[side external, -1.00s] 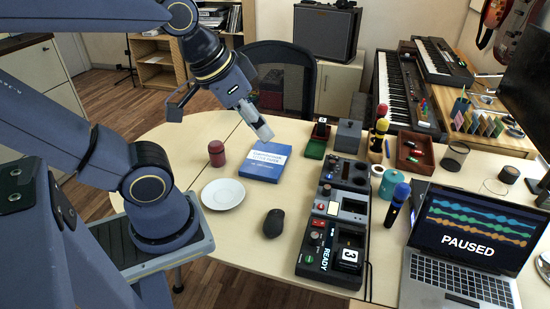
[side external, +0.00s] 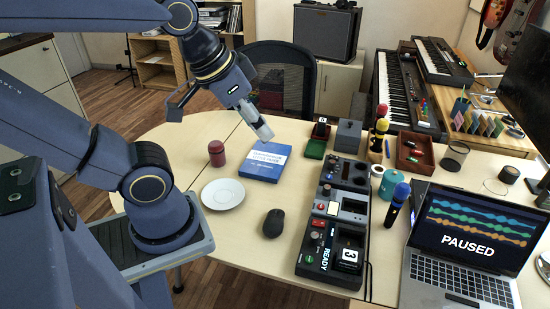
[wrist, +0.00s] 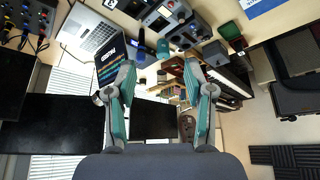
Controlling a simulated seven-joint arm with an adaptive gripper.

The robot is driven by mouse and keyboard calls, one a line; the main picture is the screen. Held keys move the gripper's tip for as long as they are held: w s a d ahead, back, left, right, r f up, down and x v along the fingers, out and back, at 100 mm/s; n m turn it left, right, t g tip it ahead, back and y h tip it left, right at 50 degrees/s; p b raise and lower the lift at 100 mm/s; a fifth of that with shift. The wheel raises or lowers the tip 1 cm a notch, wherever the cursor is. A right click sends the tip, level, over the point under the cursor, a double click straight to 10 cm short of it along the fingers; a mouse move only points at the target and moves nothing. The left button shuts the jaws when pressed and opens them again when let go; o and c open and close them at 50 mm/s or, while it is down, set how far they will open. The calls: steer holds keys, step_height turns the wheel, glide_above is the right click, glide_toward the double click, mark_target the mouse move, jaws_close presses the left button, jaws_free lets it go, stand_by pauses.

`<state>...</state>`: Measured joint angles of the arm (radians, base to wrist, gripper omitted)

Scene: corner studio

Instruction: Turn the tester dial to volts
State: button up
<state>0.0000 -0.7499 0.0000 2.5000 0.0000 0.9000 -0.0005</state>
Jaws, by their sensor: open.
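A row of dark devices runs down the middle of the desk in the side external view. The far device (side external: 345,174) carries round knobs and a small screen. The middle device (side external: 345,207) has a pale square and a red part on its left. The near device (side external: 322,268) reads READY and shows a 3. Which one is the tester, and where its dial points, is too small to tell. My gripper (side external: 265,133) is open and empty, above and behind the blue book, left of the devices. It also shows open in the wrist view (wrist: 160,74), tilted away from the desk.
A blue book (side external: 265,162), red jar (side external: 216,153), white saucer (side external: 223,194) and black mouse (side external: 273,223) lie left of the devices. A microphone (side external: 397,205), teal container (side external: 390,184) and laptop (side external: 455,270) stand right. Bare desk lies around the mouse.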

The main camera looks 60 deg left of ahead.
steer(key=w+r, duration=0.4)
steer(key=r, duration=0.1)
steer(key=n+g, duration=0.3)
steer(key=g, duration=0.3)
glide_above(328, 187)
step_height(328, 187, down, 24)
step_height(328, 187, down, 16)
steer(key=shift+r, duration=0.1)
